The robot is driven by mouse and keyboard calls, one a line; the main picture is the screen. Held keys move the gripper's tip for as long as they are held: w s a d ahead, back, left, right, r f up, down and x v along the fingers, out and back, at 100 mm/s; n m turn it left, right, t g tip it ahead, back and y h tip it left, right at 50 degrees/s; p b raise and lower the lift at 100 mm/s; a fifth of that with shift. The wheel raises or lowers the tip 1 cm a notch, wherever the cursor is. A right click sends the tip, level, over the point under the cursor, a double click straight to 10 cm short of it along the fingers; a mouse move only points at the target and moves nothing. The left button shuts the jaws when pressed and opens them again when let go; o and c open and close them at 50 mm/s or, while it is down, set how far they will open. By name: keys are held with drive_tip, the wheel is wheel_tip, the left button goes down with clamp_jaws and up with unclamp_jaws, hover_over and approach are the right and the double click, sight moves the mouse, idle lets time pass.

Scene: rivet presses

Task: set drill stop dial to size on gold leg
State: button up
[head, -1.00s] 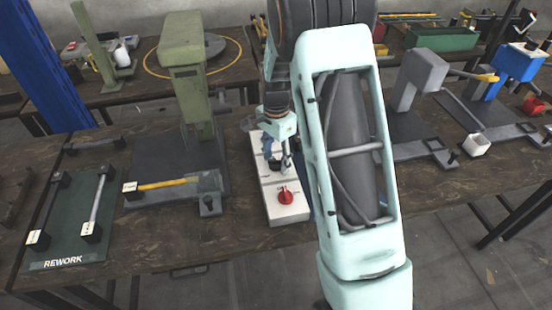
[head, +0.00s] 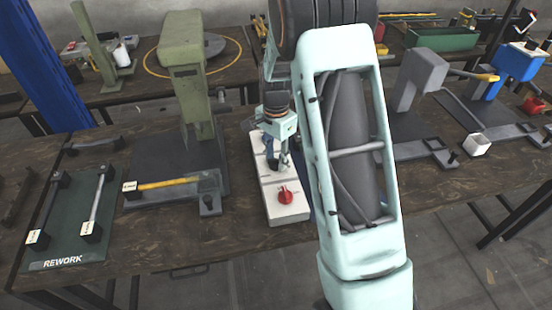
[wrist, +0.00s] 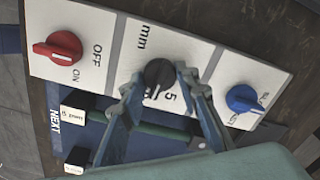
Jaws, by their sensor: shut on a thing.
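The black dial (wrist: 158,77) sits in the middle of a white control panel (wrist: 110,55), beside the printed "mm" and a "5". My gripper (wrist: 163,86) has its fingers on either side of the dial and is shut on it. A pale pointer mark shows on the dial; its exact setting is hard to read. In the head view my gripper (head: 279,160) is over the white panel box (head: 270,208), and my arm hides part of the scene. I cannot pick out a gold leg with certainty in either view.
A red OFF/ON knob (wrist: 58,52) and a blue knob (wrist: 243,98) flank the dial. A NEXT mat (wrist: 53,125) with tagged black blocks lies beside the panel. In the head view, a green press (head: 185,80) and a REWORK mat (head: 63,262) stand left.

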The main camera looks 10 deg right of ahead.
drive_tip(key=n+b, duration=0.1)
drive_tip(key=n, duration=1.3)
drive_tip(key=shift+n, duration=2.6)
drive_tip(key=o, duration=1.2)
drive_tip(key=shift+c, duration=0.2)
